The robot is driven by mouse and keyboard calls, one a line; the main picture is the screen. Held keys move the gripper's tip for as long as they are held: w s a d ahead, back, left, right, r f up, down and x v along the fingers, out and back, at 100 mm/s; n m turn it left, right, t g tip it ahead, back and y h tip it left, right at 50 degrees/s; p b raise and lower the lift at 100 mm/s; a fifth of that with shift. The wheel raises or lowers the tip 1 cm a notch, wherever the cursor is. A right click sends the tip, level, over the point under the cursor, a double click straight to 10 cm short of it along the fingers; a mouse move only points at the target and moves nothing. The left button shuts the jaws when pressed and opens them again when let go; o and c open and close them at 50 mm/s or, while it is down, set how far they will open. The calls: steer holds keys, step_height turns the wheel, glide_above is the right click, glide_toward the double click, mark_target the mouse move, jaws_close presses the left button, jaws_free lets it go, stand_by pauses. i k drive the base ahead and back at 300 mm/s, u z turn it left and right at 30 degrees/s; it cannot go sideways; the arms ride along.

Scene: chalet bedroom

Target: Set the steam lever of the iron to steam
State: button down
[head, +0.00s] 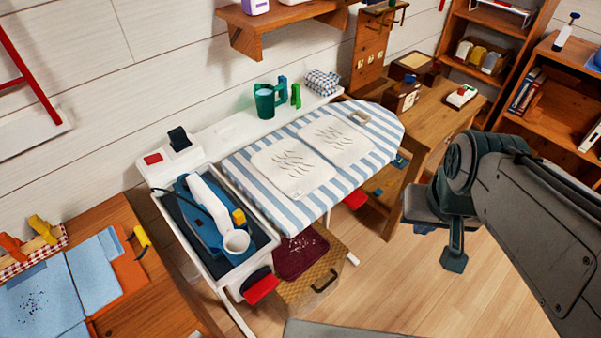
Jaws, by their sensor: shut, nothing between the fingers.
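The iron (191,217) has a blue body and a white handle. It sits in the white-rimmed tray at the left end of the striped ironing board (233,165). A small yellow part (239,217) shows on the iron's right side, near a round white cup-like part (236,243). I cannot tell for sure whether the yellow part is the steam lever, nor how it is set. My gripper (453,262) is shut and empty, pointing down over the floor at the right, well apart from the iron.
A white shelf behind the board holds a green mug (264,102) and folded checked cloth (322,83). A wooden table (115,215) stands at the left, a wooden desk (436,115) at the back right. A wicker basket (325,250) is below the board. Floor between board and arm is clear.

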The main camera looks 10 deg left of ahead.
mark_target(239, 217)
steer(key=z, duration=0.5)
steer(key=k, duration=1.3)
steer(key=u, duration=1.55)
steer(key=i, duration=0.5)
